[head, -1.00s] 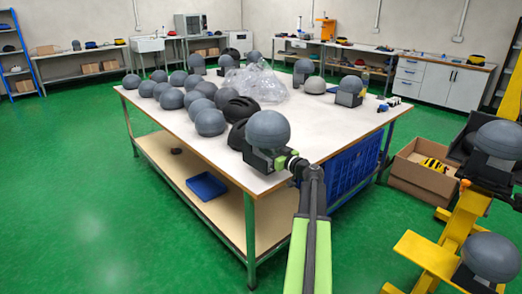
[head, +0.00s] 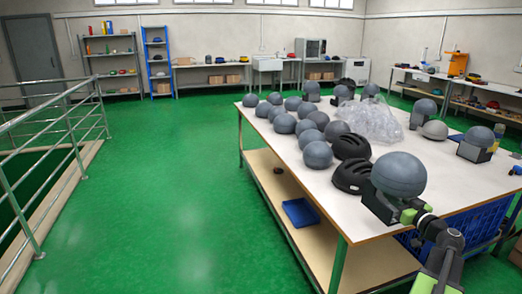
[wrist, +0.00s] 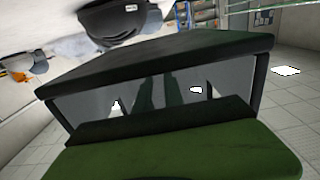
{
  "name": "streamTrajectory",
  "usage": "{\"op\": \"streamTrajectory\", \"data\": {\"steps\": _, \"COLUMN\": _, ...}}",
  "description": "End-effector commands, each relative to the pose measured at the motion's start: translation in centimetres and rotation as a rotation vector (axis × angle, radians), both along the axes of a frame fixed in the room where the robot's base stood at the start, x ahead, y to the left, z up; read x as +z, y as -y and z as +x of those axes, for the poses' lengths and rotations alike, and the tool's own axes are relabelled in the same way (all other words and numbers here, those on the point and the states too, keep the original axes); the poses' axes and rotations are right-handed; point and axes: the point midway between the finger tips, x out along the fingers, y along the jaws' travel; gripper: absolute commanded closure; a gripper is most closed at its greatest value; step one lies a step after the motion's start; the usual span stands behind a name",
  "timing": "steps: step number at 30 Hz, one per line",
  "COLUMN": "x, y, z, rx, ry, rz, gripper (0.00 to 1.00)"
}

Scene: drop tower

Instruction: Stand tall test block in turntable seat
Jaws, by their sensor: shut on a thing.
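My gripper (head: 402,212) is at the lower right of the head view, at the end of my green arm. It is shut on a black block with a rounded grey top (head: 398,172), which I take for the test block. The grey top is upward and hides some of the table behind it. In the wrist view a dark, box-like form (wrist: 160,75) fills the middle, with a green part below it; the fingertips are not clear there. I cannot make out a turntable seat in either view.
The white-topped table (head: 300,185) carries several grey balls, dark helmets (head: 352,175) and a crumpled clear plastic heap (head: 368,120). A blue tray (head: 300,213) lies on its lower shelf. Open green floor (head: 170,190) spreads left, up to a metal railing (head: 60,125).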

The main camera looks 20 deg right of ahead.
Motion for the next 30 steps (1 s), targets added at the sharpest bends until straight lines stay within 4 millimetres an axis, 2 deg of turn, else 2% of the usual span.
{"op": "streamTrajectory", "data": {"steps": 1, "x": 2.0, "y": 0.0, "z": 0.0, "rx": 0.0, "ry": 0.003, "rz": 0.002, "gripper": 1.0}}
{"op": "streamTrajectory", "data": {"steps": 9, "x": 9.7, "y": 0.0, "z": 0.0, "rx": 0.0, "ry": 0.003, "rz": 0.002, "gripper": 1.0}}
{"op": "streamTrajectory", "data": {"steps": 12, "x": 12.3, "y": 0.0, "z": 0.0, "rx": 0.0, "ry": 0.003, "rz": 0.002, "gripper": 1.0}}
{"op": "streamTrajectory", "data": {"steps": 15, "x": 13.9, "y": 0.0, "z": 0.0, "rx": 0.0, "ry": 0.003, "rz": 0.002, "gripper": 1.0}}
{"op": "streamTrajectory", "data": {"steps": 18, "x": 14.4, "y": 0.0, "z": 0.0, "rx": 0.0, "ry": 0.003, "rz": 0.002, "gripper": 1.0}}
{"op": "streamTrajectory", "data": {"steps": 30, "x": 14.1, "y": 0.0, "z": 0.1, "rx": 0.0, "ry": 0.003, "rz": 0.002, "gripper": 1.0}}
